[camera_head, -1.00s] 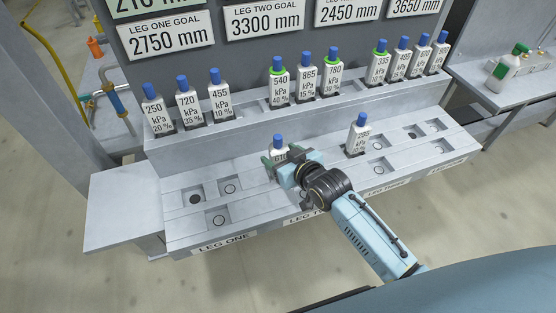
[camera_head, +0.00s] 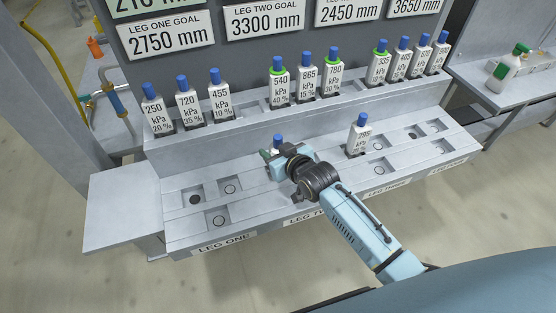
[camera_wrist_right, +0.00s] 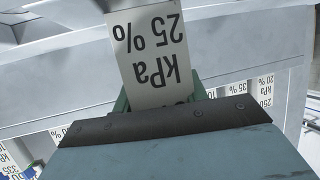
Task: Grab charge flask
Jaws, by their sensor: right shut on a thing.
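My right gripper (camera_head: 272,153) is shut on a white flask with a blue cap (camera_head: 277,140) at the leg two part of the bench; wrist and gripper hide most of it. In the right wrist view the held flask (camera_wrist_right: 150,55) appears upside down with "kPa 25 %" on its label, between the green fingers. Another flask marked 295 kPa (camera_head: 359,138) stands at leg three. More blue-capped flasks line the upper shelf, such as 250 kPa (camera_head: 157,115), 540 kPa (camera_head: 279,88) and 865 kPa (camera_head: 307,86). My left gripper is not in view.
The lower bench (camera_head: 255,208) has square recesses, several of them empty at leg one and leg four. Goal signs (camera_head: 265,22) hang behind the shelf. A side table at right holds a white and green bottle (camera_head: 508,70).

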